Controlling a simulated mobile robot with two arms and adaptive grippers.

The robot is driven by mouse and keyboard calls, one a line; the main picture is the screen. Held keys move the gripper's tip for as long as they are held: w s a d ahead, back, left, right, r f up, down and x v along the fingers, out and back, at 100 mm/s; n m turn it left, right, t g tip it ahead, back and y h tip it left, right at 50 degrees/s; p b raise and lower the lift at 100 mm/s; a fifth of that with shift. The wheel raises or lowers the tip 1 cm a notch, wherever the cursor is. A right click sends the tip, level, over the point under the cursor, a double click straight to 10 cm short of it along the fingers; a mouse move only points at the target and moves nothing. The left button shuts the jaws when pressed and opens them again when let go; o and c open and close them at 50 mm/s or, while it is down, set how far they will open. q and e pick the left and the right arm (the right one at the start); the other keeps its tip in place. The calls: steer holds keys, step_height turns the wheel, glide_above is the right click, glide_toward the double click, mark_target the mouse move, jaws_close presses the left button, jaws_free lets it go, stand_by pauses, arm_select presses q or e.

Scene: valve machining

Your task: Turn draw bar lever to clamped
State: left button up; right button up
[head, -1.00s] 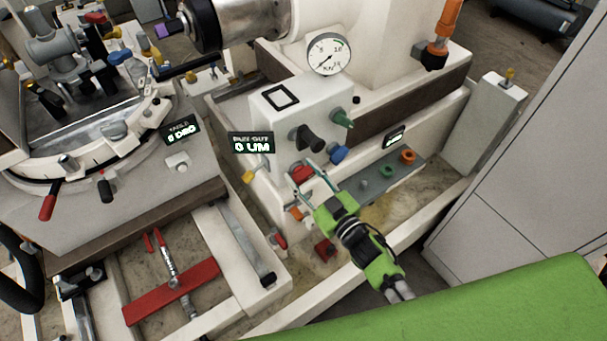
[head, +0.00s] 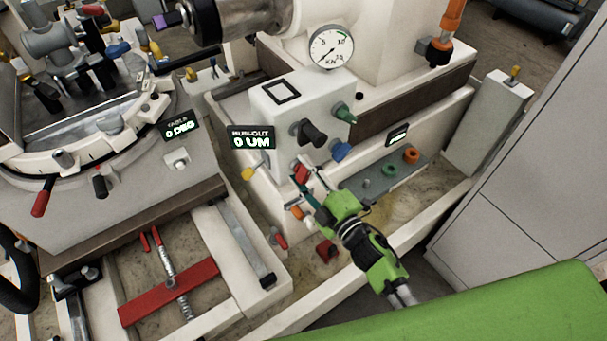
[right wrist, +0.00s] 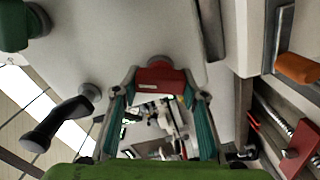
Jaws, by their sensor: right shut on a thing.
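A red handle (head: 301,172), which looks like the draw bar lever, sits low on the front of the white machine box (head: 275,104). My right gripper (head: 308,183) reaches up to it from the lower right and is shut on it. In the right wrist view the red handle (right wrist: 160,80) lies between the tips of the two teal-padded fingers (right wrist: 160,97). The lever's pivot is mostly hidden. A round force gauge (head: 331,47) stands above the box, with its needle pointing to the lower left. My left gripper is not in view.
Close by on the box are a black knob (head: 308,133), a green knob (head: 345,114) and a blue knob (head: 341,151). An orange-tipped lever (head: 295,211) lies just below my right gripper. A grey strip (head: 375,182) with coloured rings is at the right.

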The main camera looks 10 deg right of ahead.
steer(key=n+b, duration=0.1)
steer(key=n, duration=0.3)
steer(key=shift+f+n+b, duration=0.15)
steer(key=shift+n+b, duration=0.15)
steer(key=shift+n, duration=0.1)
stand_by(0.4)
steer(key=o, duration=1.1)
steer(key=v, duration=1.2)
